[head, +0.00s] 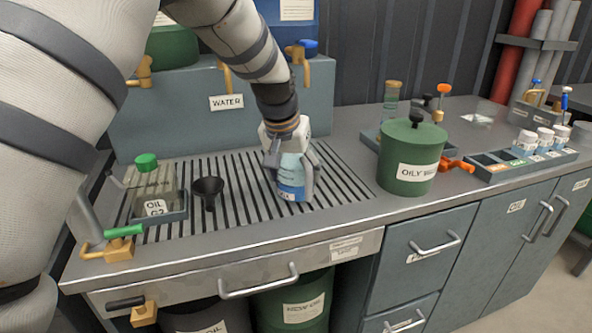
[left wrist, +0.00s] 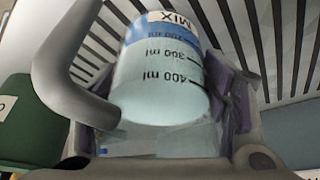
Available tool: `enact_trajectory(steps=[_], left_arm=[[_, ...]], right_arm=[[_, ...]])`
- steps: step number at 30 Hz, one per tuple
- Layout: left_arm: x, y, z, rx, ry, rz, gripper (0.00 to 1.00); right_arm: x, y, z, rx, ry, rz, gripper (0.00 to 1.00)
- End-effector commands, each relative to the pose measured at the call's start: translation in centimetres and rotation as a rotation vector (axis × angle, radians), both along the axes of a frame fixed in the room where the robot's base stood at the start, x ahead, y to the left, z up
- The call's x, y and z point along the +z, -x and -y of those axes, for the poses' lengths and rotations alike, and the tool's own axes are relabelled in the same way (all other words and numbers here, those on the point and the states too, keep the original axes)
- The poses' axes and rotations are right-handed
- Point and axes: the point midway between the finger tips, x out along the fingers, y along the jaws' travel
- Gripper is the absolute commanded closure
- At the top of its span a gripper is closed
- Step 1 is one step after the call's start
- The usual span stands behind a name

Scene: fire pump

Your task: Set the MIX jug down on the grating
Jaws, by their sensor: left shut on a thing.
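My right gripper is not in view.
A black funnel (head: 208,190) and an oil container with a green cap (head: 152,190) stand on the left of the grating. A green oily-waste can (head: 411,155) stands to the right. The blue-grey water tank (head: 180,118) is behind. Bare bars lie between funnel and jug.

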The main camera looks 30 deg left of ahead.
Motion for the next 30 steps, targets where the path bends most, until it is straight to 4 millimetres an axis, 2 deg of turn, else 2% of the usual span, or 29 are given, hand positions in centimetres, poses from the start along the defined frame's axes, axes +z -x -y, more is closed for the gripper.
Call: enact_trajectory(steps=[10, 11, 13, 24, 26, 30], left_arm=[[-0.5, -0.2, 0.0, 0.000, -0.001, 0.007, 0.88], [-0.6, -0.1, 0.0, 0.000, 0.000, 0.004, 0.27], [-0.6, -0.1, 0.0, 0.000, 0.000, 0.004, 0.11], [-0.4, -0.1, 0.0, 0.000, -0.001, 0.004, 0.11], [0.2, 0.0, 0.0, 0.000, -0.001, 0.005, 0.11], [2.8, 1.1, 0.1, -0.001, -0.002, 0.007, 0.11]], right_arm=[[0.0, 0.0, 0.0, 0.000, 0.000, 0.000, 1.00], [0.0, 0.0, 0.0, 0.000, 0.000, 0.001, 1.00], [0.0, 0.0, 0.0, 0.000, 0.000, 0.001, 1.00], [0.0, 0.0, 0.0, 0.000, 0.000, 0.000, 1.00], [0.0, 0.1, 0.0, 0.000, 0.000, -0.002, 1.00], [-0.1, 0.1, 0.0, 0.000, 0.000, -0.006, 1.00]])
